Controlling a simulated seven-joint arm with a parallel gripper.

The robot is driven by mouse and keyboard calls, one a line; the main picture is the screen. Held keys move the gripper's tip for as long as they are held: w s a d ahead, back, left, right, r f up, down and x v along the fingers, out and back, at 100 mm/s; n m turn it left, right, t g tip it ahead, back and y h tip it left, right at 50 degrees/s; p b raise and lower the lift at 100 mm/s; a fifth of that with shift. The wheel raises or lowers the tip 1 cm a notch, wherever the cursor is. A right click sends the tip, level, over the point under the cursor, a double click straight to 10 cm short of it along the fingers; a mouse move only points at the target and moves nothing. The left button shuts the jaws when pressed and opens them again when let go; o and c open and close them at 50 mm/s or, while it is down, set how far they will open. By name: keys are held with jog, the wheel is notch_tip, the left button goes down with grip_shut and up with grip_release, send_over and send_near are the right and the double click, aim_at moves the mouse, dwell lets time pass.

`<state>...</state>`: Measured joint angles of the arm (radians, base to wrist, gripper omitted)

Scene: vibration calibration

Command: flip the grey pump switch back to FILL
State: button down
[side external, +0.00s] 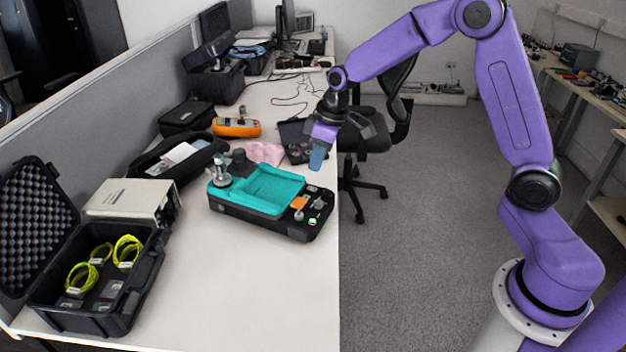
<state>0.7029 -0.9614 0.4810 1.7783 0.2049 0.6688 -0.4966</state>
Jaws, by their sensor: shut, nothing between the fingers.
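A black device (262,226) with a teal recessed top (268,190) lies on the white table near its right edge. Its right end carries a control panel (312,222) with an orange part (299,202), small grey parts (318,203) and a lit green spot (312,222). The grey pump switch is among these small parts, but its position and labels are too small to read. My gripper (317,160) is shut and empty, pointing down above and behind the panel, apart from it. Its tips look blue-grey.
A silver metal fitting (221,170) stands at the device's left end. An open black case (100,310) with yellow cable coils (128,250) is at front left. A pink cloth (264,153) and orange meter (236,127) lie behind. The front table (240,300) is clear.

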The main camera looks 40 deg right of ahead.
aim_at(309, 186)
jog(key=w+d+f+m, duration=0.1)
jog(key=w+d+f, duration=0.2)
jog(key=w+d, duration=0.2)
jog(key=w+d+f+m+t, duration=0.1)
jog(key=w+d+f, duration=0.2)
jog(key=w+d, duration=0.2)
jog(key=d, duration=0.3)
jog(key=shift+w+d+h, duration=0.15)
jog(key=shift+w+h, duration=0.15)
jog(key=shift+h, duration=0.1)
jog(key=shift+f, duration=0.1)
jog(key=x, duration=1.3)
jog(key=shift+f, duration=0.4)
